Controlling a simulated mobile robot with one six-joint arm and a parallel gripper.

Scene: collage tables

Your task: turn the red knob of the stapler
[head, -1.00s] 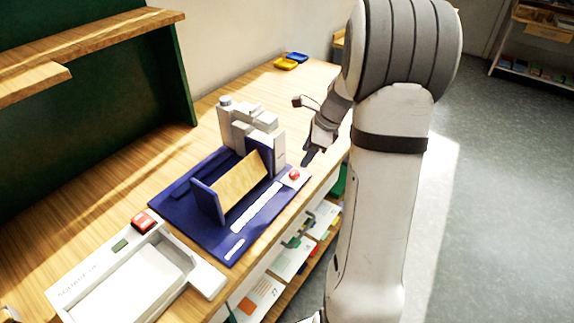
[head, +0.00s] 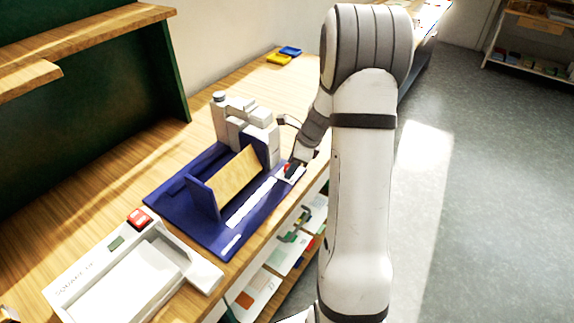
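The stapler has a dark blue base (head: 180,210), a light grey stepped body (head: 236,122) at its back and a tilted wooden plate in its middle. Its red knob (head: 286,167) sits at the right corner of the base on a small white patch and is partly hidden by my gripper (head: 291,172). The fingers are right at the knob, on its right side. I cannot tell whether they touch it or whether they are apart or closed.
Blue and yellow dishes (head: 279,58) lie at the back. A wooden shelf (head: 100,38) overhangs the left. Shelves with cards (head: 283,258) are under the table's right edge.

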